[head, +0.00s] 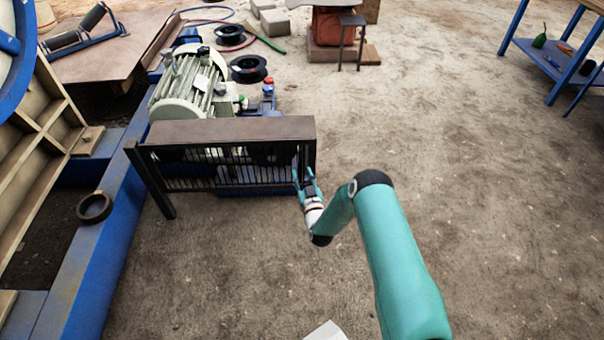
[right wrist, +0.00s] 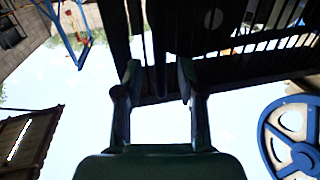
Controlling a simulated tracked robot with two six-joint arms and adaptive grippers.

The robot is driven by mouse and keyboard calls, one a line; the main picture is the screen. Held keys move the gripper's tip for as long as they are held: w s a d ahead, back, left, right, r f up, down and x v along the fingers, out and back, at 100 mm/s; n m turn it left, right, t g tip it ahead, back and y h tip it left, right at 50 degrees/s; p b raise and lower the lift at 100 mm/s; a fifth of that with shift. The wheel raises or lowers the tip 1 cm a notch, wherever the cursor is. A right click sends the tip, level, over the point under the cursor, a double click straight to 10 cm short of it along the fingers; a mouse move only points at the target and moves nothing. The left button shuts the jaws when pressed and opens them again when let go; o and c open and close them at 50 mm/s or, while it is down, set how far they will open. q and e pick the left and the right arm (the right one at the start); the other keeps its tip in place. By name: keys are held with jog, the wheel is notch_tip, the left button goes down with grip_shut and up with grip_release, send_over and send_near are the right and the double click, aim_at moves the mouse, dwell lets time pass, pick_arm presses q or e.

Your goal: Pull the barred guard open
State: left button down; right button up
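The barred guard (head: 225,133) is a dark brown frame with a solid top and a row of thin upright bars. It stands in front of the pale green motor in the head view. My right gripper (head: 304,179) is at the right end of its front. In the right wrist view, the guard's dark bars and frame (right wrist: 240,45) fill the top. The two fingers of my right gripper (right wrist: 158,72) are spread apart, with a dark upright bar showing between them. I cannot tell whether either finger touches it. My left gripper is not in view.
A pale green motor (head: 188,85) stands behind the guard. A blue beam (head: 115,220) runs along the left, with a dark ring (head: 95,207) on it. Cable reels (head: 248,69) lie behind. A blue workbench (head: 550,60) is at the far right. The ground right of the guard is clear.

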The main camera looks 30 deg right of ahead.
jog(key=shift+b+x, duration=0.35)
jog(key=shift+x, duration=1.1)
jog(key=shift+c, duration=0.2)
grip_shut()
